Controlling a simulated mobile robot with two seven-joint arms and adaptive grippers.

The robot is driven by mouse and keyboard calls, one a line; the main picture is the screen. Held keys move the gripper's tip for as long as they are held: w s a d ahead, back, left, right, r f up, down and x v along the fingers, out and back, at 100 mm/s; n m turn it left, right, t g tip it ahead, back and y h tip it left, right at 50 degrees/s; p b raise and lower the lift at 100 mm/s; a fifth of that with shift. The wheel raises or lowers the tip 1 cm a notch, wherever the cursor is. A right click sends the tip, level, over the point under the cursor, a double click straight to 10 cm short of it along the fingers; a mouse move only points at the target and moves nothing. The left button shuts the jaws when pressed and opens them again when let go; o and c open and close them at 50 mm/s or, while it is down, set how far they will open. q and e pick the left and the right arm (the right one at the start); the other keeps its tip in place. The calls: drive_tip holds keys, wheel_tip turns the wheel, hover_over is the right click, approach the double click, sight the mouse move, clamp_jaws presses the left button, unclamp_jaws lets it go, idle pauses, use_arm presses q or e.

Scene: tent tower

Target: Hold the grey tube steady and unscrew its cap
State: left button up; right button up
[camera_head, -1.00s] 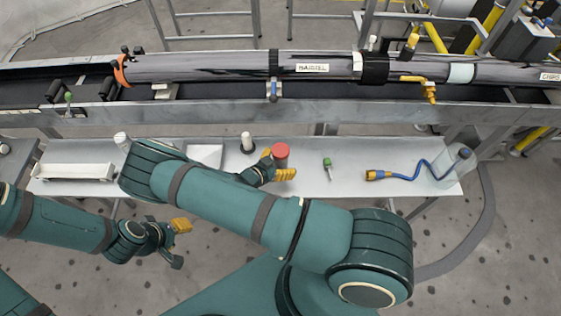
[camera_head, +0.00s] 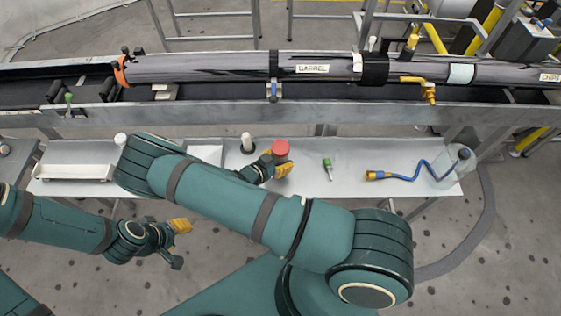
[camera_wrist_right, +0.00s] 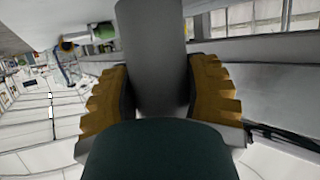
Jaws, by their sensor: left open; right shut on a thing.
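The grey tube (camera_wrist_right: 152,50) stands between the two yellow finger pads of my right gripper (camera_wrist_right: 160,92), which is shut on it. In the head view the tube's red cap (camera_head: 281,148) shows above the shelf, just beyond the right gripper's yellow fingers. The tube's body is mostly hidden there by the fingers and cap. My left gripper (camera_head: 183,243) is open and empty. It hangs in front of the shelf's front edge, well apart from the tube and cap, lower left in the head view.
A long dark barrel (camera_head: 220,67) lies on the bench behind. My right arm crosses the shelf's front.

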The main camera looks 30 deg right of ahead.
sight(284, 144)
wheel_tip(284, 144, up, 8)
drive_tip(key=shift+r+p, duration=0.15)
drive_tip(key=shift+p, duration=0.2)
drive_tip(key=o, duration=0.4)
drive_tip(key=c, duration=0.4)
drive_tip(key=shift+c, duration=0.2)
